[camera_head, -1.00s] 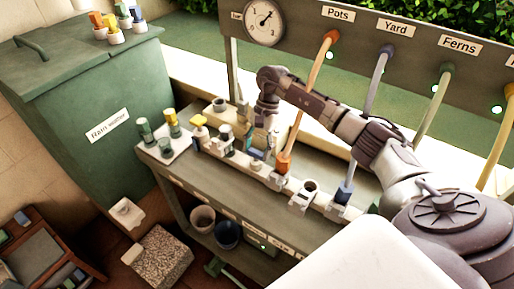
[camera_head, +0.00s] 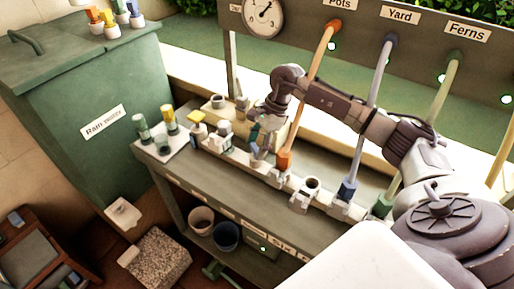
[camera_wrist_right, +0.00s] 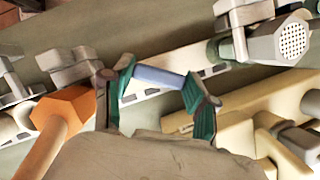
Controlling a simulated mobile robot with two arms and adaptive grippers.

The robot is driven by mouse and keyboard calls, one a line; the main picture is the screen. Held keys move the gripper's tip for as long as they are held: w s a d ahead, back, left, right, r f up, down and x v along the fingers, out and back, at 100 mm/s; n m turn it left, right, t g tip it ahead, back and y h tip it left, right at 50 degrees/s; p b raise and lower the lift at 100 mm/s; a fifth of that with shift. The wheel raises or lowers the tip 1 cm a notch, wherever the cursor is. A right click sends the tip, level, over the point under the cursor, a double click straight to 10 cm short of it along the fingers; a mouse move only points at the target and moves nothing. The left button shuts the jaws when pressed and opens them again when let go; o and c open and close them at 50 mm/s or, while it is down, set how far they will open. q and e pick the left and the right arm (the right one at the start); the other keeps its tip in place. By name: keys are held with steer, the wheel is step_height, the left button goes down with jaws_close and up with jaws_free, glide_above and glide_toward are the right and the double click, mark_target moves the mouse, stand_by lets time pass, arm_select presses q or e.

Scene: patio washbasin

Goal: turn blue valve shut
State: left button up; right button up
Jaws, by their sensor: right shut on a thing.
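The blue valve handle shows in the right wrist view as a blue bar (camera_wrist_right: 158,77) between the two teal fingertips of my right gripper (camera_wrist_right: 162,88). The gripper is shut on it. In the head view my right gripper (camera_head: 262,138) reaches down to the rail of fittings, just left of the orange hose connector (camera_head: 284,159). There the gripper mostly hides the handle, and its exact angle is unclear. My left gripper is not in view.
A pale rail (camera_head: 240,157) with several fittings runs along the bench. Hoses rise to the labelled panel (camera_head: 300,20); the orange hose (camera_head: 309,85) passes close to my right arm. A yellow-topped fitting (camera_head: 197,119) stands left. A green rain water bin (camera_head: 85,85) is at the left.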

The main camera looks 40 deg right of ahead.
steer(key=m+t+b, duration=0.1)
steer(key=m, duration=0.2)
steer(key=m+t+h+b, duration=0.1)
steer(key=m, duration=0.2)
steer(key=shift+s+f+b, duration=0.1)
steer(key=shift+b, duration=0.2)
steer(key=m+h+b, duration=0.1)
steer(key=m, duration=0.1)
steer(key=m+t+b, duration=0.1)
steer(key=m, duration=0.2)
steer(key=shift+a+h, duration=0.15)
steer(key=shift+h, duration=0.25)
steer(key=shift+m, duration=0.3)
steer(key=o, duration=1.2)
steer(key=shift+c, duration=0.2)
steer(key=shift+r, duration=0.2)
steer(key=v, duration=1.2)
steer(key=shift+s+f, duration=0.15)
steer(key=shift+s, duration=0.1)
